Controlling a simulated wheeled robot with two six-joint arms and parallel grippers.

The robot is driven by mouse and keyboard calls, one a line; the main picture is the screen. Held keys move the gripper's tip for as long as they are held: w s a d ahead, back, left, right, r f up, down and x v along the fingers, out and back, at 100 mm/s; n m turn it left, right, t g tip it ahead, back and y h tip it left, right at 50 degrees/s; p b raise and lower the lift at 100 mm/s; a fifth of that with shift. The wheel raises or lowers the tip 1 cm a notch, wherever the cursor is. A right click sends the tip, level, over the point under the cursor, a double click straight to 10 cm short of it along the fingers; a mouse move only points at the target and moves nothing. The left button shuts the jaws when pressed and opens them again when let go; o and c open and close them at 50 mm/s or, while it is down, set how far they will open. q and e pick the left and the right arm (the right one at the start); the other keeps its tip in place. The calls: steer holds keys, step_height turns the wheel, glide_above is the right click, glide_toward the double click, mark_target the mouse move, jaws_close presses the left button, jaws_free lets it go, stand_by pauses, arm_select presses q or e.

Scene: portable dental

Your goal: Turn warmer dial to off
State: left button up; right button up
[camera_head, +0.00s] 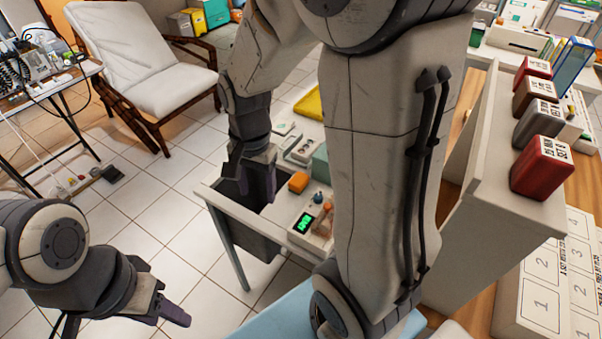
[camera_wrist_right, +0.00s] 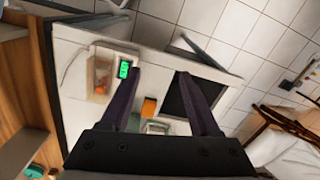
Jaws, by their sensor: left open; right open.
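The warmer (camera_head: 305,223), a small white box with a green lit display, sits on the white side table (camera_head: 235,207). A blue knob (camera_head: 318,197), perhaps the dial, is at its far end; its setting is too small to read. In the right wrist view the warmer (camera_wrist_right: 100,75) is left of the fingers, display facing up. My right gripper (camera_head: 256,184) is open and empty over the table's bin opening, left of the warmer and apart from it. It also shows in its wrist view (camera_wrist_right: 158,77). My left gripper (camera_head: 178,315) is open and empty over the floor.
An orange block (camera_head: 298,182) lies beside the warmer, close to my right gripper. A dark bin (camera_head: 262,240) hangs in the table. A wooden cabinet with red and grey boxes (camera_head: 541,167) is at right. My right arm hides part of the table.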

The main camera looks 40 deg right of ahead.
steer(key=w+d+f+m, duration=0.2)
steer(key=d+f+m, duration=0.1)
steer(key=d+m, duration=0.6)
steer(key=m, duration=0.4)
glide_above(318, 196)
steer(key=f, duration=0.2)
step_height(318, 196, down, 10)
jaws_close()
